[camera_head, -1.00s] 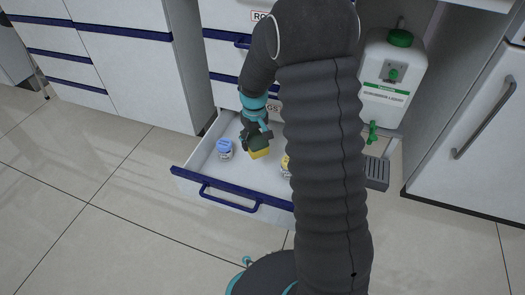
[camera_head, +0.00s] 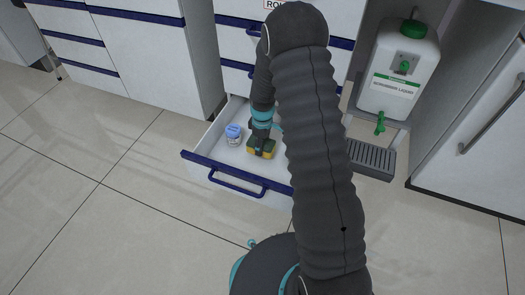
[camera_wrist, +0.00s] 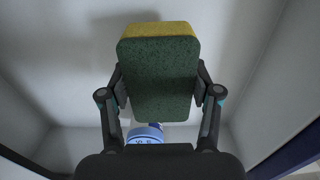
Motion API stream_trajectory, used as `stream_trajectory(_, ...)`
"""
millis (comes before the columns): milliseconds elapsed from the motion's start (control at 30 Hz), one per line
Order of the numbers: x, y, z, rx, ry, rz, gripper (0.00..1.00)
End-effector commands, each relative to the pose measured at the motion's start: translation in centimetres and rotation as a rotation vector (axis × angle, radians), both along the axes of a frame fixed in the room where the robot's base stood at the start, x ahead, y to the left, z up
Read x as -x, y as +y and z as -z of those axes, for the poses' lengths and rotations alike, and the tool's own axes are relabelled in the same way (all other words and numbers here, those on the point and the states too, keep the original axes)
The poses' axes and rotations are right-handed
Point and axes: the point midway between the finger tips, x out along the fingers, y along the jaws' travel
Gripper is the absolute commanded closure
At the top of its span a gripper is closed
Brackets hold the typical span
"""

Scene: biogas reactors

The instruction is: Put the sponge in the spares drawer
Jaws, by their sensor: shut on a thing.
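The sponge (camera_head: 262,152), yellow with a dark green face, is held in my gripper (camera_head: 262,143) inside the open drawer (camera_head: 200,168). In the wrist view the sponge (camera_wrist: 158,75) fills the middle, with the fingers of my gripper (camera_wrist: 160,92) shut on its two sides. The drawer is white inside with a dark blue front edge and handle. The sponge is at or just above the drawer floor; I cannot tell if it touches. The drawer's label is hidden behind my arm.
A small jar with a blue lid (camera_head: 233,133) stands in the drawer left of the sponge; its lid also shows in the wrist view (camera_wrist: 145,134). A white canister with a green cap (camera_head: 400,70) stands at right above a grey grated tray (camera_head: 372,159). The floor in front is clear.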

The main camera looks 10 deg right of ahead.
Motion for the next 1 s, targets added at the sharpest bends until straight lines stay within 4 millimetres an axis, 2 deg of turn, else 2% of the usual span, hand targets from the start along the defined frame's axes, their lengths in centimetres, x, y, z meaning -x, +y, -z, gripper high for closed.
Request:
stream_trajectory(167, 0.0, 0.0, 1.3, 0.000, 0.001, 0.001, 0.70)
stream_trajectory(367, 0.0, 0.0, 3.8, 0.000, 0.001, 0.001, 0.70)
stream_trajectory(767, 0.0, 0.0, 4.4, 0.001, -0.001, 0.001, 0.70)
stream_trajectory(800, 0.0, 0.0, 4.4, 0.000, -0.001, 0.001, 0.35)
stream_trajectory(900, 0.0, 0.0, 4.3, 0.000, -0.001, 0.001, 0.12)
stream_trajectory(1000, 0.0, 0.0, 4.3, 0.001, -0.001, 0.001, 0.12)
